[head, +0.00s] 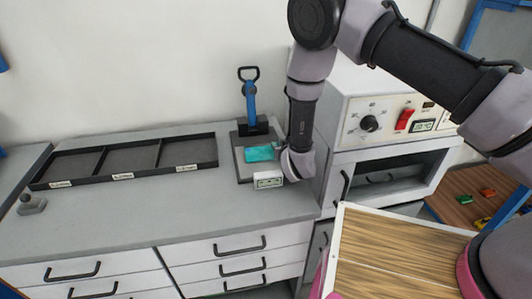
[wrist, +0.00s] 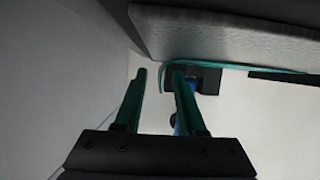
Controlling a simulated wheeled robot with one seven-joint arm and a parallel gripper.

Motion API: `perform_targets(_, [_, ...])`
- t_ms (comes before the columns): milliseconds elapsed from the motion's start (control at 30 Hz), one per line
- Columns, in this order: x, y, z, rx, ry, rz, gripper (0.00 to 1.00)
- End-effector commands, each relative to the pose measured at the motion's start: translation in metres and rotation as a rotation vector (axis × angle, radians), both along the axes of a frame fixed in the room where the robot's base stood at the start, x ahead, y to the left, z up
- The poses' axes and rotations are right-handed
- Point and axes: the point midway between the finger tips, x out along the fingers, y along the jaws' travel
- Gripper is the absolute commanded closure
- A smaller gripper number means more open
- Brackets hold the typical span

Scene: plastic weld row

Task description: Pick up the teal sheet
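The teal sheet (head: 261,153) lies on the dark base plate (head: 247,173) of a small press with a blue lever (head: 250,100), at the back of the grey counter. My arm comes down just right of it, and in the head view my gripper is hidden behind my wrist. In the wrist view my gripper (wrist: 160,72) has its two fingers apart, with nothing visible held between them. A thin teal edge (wrist: 230,65), probably the sheet, runs along a grey slab beyond the right fingertip. Whether a finger touches it I cannot tell.
A small white display box (head: 268,179) stands in front of the press, close to my wrist. A white machine with a dial (head: 369,123) stands right of my arm. A black divided tray (head: 130,163) lies left. The front counter is clear.

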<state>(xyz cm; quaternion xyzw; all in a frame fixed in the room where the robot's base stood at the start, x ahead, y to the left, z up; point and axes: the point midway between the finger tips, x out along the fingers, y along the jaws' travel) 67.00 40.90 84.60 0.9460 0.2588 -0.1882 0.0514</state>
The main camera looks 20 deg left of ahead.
Motion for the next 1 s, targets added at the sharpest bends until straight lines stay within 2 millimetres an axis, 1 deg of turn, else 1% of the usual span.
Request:
perform_targets(33, [0.0,0.0,0.0,0.0,0.0,0.0,0.64])
perform_targets(67, [0.0,0.0,0.0,0.0,0.0,0.0,0.76])
perform_targets(100, [0.0,0.0,0.0,0.0,0.0,0.0,0.91])
perform_targets(133, [0.0,0.0,0.0,0.0,0.0,0.0,1.0])
perform_targets(533, [0.0,0.0,0.0,0.0,0.0,0.0,1.0])
perform_targets(667, [0.0,0.0,0.004,0.001,-0.001,0.0,1.0])
perform_targets(767, [0.0,0.0,0.012,0.001,-0.001,0.0,1.0])
perform_targets(833, [0.0,0.001,0.023,0.002,-0.003,0.0,1.0])
perform_targets(1000, [0.0,0.0,0.058,0.004,-0.003,-0.001,1.0])
